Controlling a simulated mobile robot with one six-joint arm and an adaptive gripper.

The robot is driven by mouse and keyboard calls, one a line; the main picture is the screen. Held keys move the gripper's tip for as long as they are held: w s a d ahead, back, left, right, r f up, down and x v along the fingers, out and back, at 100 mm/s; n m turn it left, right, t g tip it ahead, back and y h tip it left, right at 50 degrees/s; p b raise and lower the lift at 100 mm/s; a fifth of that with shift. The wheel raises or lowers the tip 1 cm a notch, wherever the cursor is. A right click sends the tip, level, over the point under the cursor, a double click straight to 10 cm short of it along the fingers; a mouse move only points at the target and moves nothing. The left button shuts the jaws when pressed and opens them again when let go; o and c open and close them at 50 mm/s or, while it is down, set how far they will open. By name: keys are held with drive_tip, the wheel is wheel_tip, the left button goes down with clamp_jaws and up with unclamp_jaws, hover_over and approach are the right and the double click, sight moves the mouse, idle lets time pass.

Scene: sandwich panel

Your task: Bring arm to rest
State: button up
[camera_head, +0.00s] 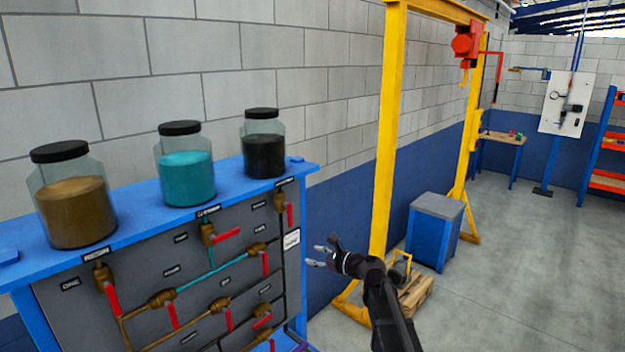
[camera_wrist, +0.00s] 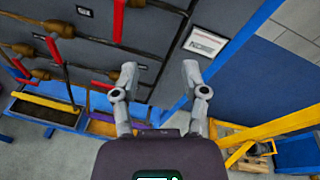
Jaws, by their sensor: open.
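My arm (camera_head: 388,312) reaches up from the bottom of the head view. My gripper (camera_head: 318,253) is at its end, to the right of the grey valve panel (camera_head: 190,262), pointing left toward the panel's right edge. In the wrist view my gripper (camera_wrist: 160,80) has its two fingers spread apart with nothing between them. The fingers appear in front of the panel's lower right part and its blue frame (camera_wrist: 180,108). I see no contact with the panel.
Three jars, one brown (camera_head: 76,208), one teal (camera_head: 187,176) and one black (camera_head: 264,152), stand on the panel's blue top. Red-handled valves (camera_head: 228,235) stick out. A yellow gantry (camera_head: 386,130), wooden pallet (camera_head: 414,296) and blue cabinet (camera_head: 433,235) stand right. Grey floor (camera_head: 520,270) is clear.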

drive_tip(key=s+d+f+n+g+h+b, duration=0.2)
drive_tip(key=s+f+n+g+h+b, duration=0.1)
drive_tip(key=s+f+n, duration=0.4)
drive_tip(key=s+d+f+n+g+h+b, duration=0.2)
drive_tip(key=s+f+n, duration=0.35)
drive_tip(key=f, duration=0.35)
drive_tip(key=s+d+f+n+g+h+b, duration=0.4)
drive_tip(key=s+d+f+n+h, duration=0.3)
drive_tip(key=s+d, duration=0.5)
drive_tip(key=s+f+n+b, duration=0.1)
drive_tip(key=s+f+n, duration=0.1)
drive_tip(key=s+f, duration=0.1)
drive_tip(key=shift+f+g+h, duration=0.2)
drive_tip(key=shift+g+h, duration=0.1)
drive_tip(key=shift+h, duration=0.1)
idle(0.4)
